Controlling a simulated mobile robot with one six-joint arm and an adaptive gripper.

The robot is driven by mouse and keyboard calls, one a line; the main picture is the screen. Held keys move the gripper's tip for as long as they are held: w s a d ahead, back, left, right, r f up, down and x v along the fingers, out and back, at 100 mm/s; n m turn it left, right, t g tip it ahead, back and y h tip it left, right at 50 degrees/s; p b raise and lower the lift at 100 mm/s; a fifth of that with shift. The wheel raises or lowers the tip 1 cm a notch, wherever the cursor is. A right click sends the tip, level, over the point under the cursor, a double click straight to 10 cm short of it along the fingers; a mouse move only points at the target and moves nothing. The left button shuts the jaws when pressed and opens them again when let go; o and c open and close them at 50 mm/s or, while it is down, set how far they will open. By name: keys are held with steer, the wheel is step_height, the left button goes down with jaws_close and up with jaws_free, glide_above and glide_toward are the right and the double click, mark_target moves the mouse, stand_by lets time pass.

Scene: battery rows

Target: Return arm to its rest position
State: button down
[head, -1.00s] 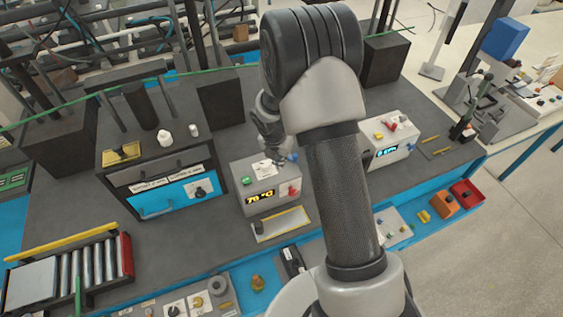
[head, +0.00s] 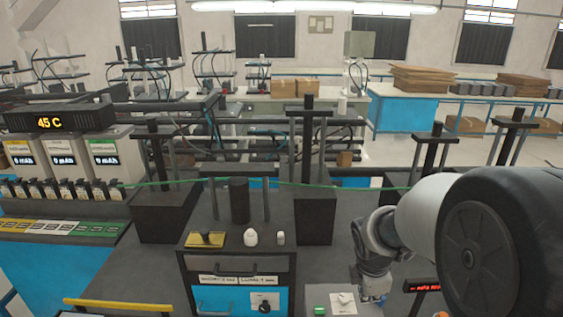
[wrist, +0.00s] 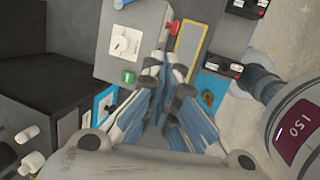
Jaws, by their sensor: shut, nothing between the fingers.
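My gripper (wrist: 168,78) points down in the wrist view, its blue-grey fingers together with nothing visible between them. In the head view my gripper (head: 374,288) hangs at the lower right, under my arm. It is above or beside a grey box with a green button (head: 320,309), which also shows in the wrist view with a white dial (wrist: 124,43). Whether the fingers touch that box cannot be told. My large dark arm joint fills the lower right of the head view and hides the bench there.
A dark cabinet (head: 236,266) with a blue front stands left of my gripper, with a yellow tray (head: 205,239) and white bottles (head: 250,237) on top. Black posts stand behind it. A green cord (head: 290,184) crosses above the bench. A red display (head: 422,285) is at right.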

steer(key=s+a+f+m+t+y+b, duration=0.1)
steer(key=s+a+m+b, duration=0.2)
steer(key=s+m+b, duration=0.4)
steer(key=s+a+f+m+y+b, duration=0.1)
steer(key=s+a+m+b, duration=0.3)
steer(key=s+m+b, duration=0.3)
steer(key=s+m, duration=0.4)
steer(key=s, duration=0.5)
steer(key=shift+s+f+t, duration=0.3)
steer(key=shift+s+t, duration=0.1)
